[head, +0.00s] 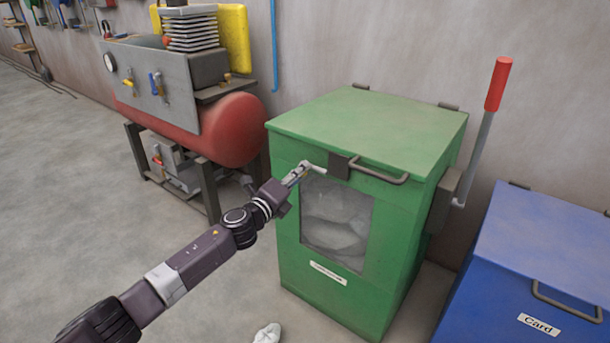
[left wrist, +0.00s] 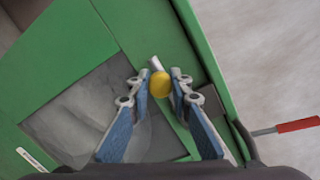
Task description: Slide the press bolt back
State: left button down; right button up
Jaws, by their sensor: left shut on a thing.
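The green press (head: 290,215) stands against the wall with its lid (head: 370,125) down. The press bolt is a pale grey rod (head: 317,171) below the lid's front edge, beside a dark bracket (head: 339,166); I cannot tell how far it sits in the bracket. My left gripper (head: 303,168) is at the rod's left end. In the left wrist view, the bolt's yellow knob (left wrist: 160,85) sits between the fingertips, and the gripper is shut on it. The rod's pale end (left wrist: 155,62) shows just beyond the knob. My right gripper is in neither view.
A grey lid handle (head: 380,173) is right of the bracket. A red-gripped lever (head: 497,85) rises on the press's right side. A blue Card bin (head: 540,255) stands right; a red compressor tank (head: 232,130) stands left. The floor in front is mostly clear.

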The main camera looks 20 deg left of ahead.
pick_arm(q)
jog(key=shift+w+a+r, duration=0.1)
jog(key=shift+w+a, duration=0.05)
jog(key=shift+a, duration=0.3)
jog(key=shift+w+a+r, duration=0.1)
jog(key=shift+w+a, duration=0.05)
jog(key=shift+a, duration=0.3)
jog(key=c, duration=2)
grip_release()
jog(key=shift+c, duration=0.2)
jog(key=o, duration=0.3)
jog(key=shift+a+f, duration=0.1)
jog(key=shift+f, duration=0.1)
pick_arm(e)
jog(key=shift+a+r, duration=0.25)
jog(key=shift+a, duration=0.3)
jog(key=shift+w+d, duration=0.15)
pick_arm(q)
jog(key=v, duration=1.2)
jog(key=shift+r, duration=0.1)
